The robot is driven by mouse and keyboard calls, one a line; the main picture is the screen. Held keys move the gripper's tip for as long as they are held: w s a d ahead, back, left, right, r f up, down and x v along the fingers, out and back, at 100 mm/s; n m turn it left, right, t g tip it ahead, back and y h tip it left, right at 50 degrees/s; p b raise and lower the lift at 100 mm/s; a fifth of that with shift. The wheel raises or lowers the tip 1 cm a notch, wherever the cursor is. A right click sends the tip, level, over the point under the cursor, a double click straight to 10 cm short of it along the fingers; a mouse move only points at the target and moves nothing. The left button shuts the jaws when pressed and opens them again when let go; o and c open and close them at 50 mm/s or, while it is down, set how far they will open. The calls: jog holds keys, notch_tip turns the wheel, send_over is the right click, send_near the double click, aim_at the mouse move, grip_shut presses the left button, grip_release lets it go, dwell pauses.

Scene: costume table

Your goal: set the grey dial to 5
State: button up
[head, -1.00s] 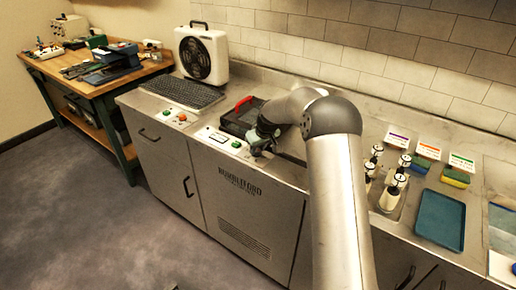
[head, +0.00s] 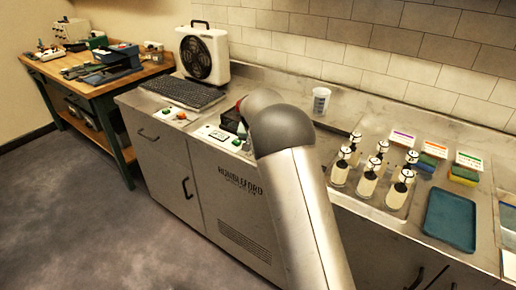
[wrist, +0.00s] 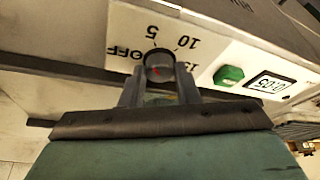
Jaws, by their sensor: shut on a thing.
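The grey dial (wrist: 160,64) is a small round knob on a white panel, seen upside down in the wrist view. Marks OFF, 5, 10 and 15 are printed around it. A short red line shows on its face, but I cannot tell surely which mark it points to. My gripper (wrist: 160,90) is shut on the dial, its dark fingers on either side of it. In the head view my arm hides the gripper and the dial.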

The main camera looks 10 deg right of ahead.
jog(key=shift+w+a+m+g+h, duration=0.15)
jog(key=shift+m+g+h, duration=0.25)
jog(key=shift+m, duration=1.1)
jog(key=o, duration=0.9)
jog(key=shift+o, duration=0.2)
jog(key=b+v, duration=0.1)
jog(key=v, duration=1.6)
jog(key=shift+s+a+b, duration=0.15)
jog(key=shift+s+b, duration=0.1)
jog(key=shift+b, duration=0.05)
jog(key=shift+r, duration=0.15)
